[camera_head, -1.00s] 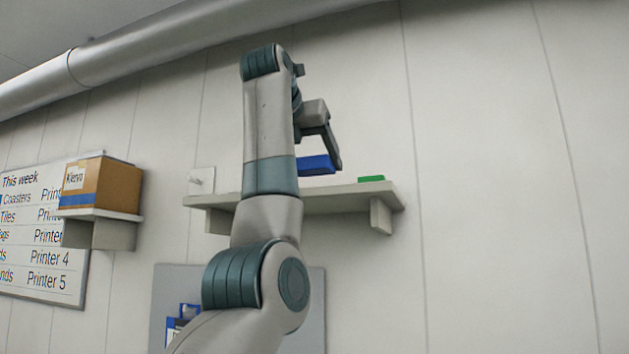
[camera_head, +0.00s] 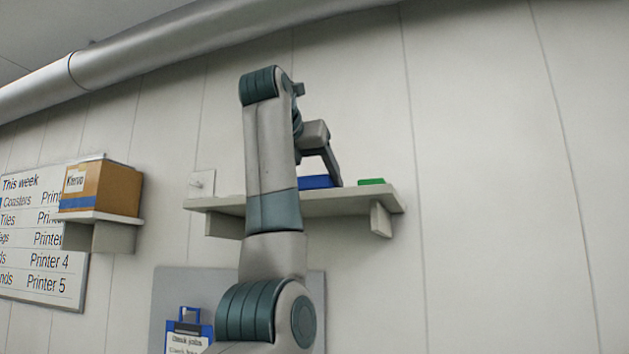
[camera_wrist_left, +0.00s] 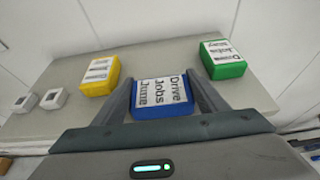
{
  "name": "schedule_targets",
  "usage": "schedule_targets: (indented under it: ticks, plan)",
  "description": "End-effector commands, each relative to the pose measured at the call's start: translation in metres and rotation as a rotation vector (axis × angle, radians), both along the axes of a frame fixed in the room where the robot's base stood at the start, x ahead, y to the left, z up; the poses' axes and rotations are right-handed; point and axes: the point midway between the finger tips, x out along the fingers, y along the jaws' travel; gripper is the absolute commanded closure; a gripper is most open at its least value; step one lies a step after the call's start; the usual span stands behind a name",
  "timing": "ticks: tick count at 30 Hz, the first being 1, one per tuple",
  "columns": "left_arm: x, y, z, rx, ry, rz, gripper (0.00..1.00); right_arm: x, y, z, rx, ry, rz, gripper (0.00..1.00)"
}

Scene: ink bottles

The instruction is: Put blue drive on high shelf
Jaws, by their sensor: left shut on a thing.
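The blue drive (camera_wrist_left: 163,97), labelled "Drive Jobs June", sits between the two fingers of my left gripper (camera_wrist_left: 160,92) in the left wrist view. The left gripper is shut on it. In the head view the blue drive (camera_head: 316,182) shows at the top of the high shelf (camera_head: 345,203), with my left gripper (camera_head: 330,178) reaching down to it from above. Its underside appears at the shelf surface, but its lower edge is partly hidden, so I cannot tell if it bears full weight there. My right gripper is not in view.
A green drive (camera_wrist_left: 222,60) lies to the right of the blue one and a yellow drive (camera_wrist_left: 100,75) to the left. Two small white blocks (camera_wrist_left: 52,99) are farther left. A cardboard box (camera_head: 105,187) stands on a smaller shelf. A pipe (camera_head: 130,52) runs above.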

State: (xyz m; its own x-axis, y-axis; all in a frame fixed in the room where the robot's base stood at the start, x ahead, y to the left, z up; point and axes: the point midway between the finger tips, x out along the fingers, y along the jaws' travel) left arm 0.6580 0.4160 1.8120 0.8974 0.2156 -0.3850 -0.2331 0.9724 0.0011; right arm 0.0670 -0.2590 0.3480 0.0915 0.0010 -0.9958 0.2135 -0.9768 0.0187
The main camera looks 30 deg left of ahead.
Motion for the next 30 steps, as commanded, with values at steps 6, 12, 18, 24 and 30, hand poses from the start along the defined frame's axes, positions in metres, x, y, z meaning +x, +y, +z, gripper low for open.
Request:
schedule_targets:
  ticks: [6, 12, 18, 24, 30]
  plan:
    - [0.000, 0.000, -0.004, 0.000, -0.001, 0.000, 0.64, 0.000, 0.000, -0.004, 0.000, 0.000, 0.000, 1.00]
    - [0.000, 0.000, -0.003, 0.000, 0.000, 0.001, 0.15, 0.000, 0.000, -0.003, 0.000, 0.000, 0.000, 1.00]
    - [0.000, 0.000, -0.002, 0.000, 0.000, 0.000, 0.15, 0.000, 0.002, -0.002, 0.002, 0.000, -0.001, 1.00]
    - [-0.003, -0.001, 0.001, 0.000, -0.001, -0.001, 0.15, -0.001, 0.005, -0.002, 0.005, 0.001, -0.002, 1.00]
    - [-0.024, -0.007, 0.009, 0.000, -0.003, -0.001, 0.15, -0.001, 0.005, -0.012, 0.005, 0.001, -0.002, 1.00]
